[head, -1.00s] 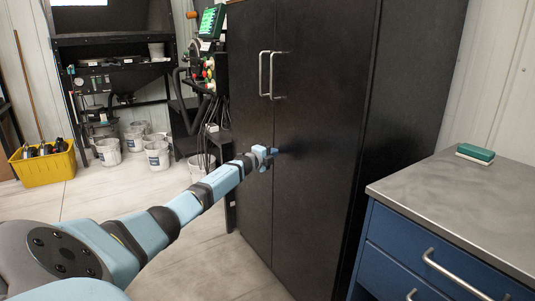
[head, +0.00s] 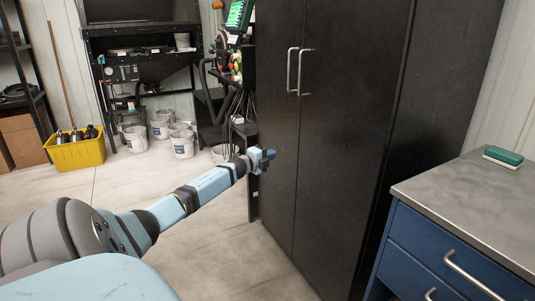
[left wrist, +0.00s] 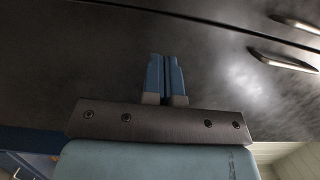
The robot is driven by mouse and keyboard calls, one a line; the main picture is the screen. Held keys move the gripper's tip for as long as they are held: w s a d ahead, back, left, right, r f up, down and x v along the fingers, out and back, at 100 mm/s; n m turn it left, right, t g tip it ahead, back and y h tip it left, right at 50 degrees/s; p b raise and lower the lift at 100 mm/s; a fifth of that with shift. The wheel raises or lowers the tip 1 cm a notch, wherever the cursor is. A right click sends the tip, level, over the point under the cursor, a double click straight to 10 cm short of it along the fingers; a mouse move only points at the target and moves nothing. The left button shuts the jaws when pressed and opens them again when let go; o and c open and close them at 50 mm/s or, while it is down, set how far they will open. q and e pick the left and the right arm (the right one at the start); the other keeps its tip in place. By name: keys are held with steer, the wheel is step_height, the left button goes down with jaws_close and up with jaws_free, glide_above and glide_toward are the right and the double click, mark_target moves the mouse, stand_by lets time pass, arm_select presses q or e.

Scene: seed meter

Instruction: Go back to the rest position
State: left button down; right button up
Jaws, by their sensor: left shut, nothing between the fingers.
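My left arm reaches in from the left in the head view, and its gripper (head: 264,160) is in front of the tall black cabinet (head: 340,130), near its left door. In the left wrist view the two blue fingers (left wrist: 165,78) are together with nothing between them. The dark cabinet doors and their two handles (left wrist: 280,58) fill the upper part of that view. I cannot tell how wide the gap between the fingertips and the door is. My right gripper is not in view.
A blue drawer unit (head: 440,245) with a grey top stands at the right, with a green-and-white block (head: 503,157) on it. A yellow bin (head: 76,153), several white buckets (head: 182,143) and a black machine stand at the back. The floor at left centre is clear.

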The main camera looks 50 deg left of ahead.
arm_select(q)
steer(key=shift+s+a, duration=0.1)
steer(key=shift+s, duration=0.45)
